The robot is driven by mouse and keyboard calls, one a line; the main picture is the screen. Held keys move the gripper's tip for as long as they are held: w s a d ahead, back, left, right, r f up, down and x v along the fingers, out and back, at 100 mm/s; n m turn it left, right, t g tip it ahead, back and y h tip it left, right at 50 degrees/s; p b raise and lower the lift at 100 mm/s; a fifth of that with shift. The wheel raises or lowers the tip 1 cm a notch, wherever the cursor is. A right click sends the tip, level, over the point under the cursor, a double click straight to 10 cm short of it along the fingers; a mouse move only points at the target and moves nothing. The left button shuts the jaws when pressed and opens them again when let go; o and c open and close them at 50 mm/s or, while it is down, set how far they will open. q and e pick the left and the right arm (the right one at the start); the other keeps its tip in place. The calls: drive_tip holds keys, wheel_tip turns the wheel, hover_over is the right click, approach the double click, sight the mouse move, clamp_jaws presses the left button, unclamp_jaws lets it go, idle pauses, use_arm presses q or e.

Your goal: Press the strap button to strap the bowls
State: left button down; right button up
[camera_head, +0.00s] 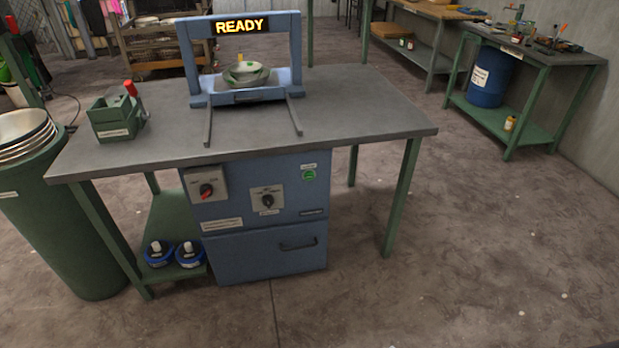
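A blue strapping machine frame (295,55) stands on the grey-topped table, and its sign (242,26) reads "READY" in yellow letters. A small stack of bowls (262,77), green and pale, sits under the arch on the machine's bed. On the blue cabinet (265,250) below the tabletop, a round green button (309,175) sits at the upper right under a small white label. The label is too small to read. Neither of my grippers is in view.
The cabinet also carries a red knob (207,191) and a black dial (267,201). A green box (113,125) stands on the table's left side. A green barrel (70,220) holding metal bowls (25,130) stands at left. Floor in front and right is clear.

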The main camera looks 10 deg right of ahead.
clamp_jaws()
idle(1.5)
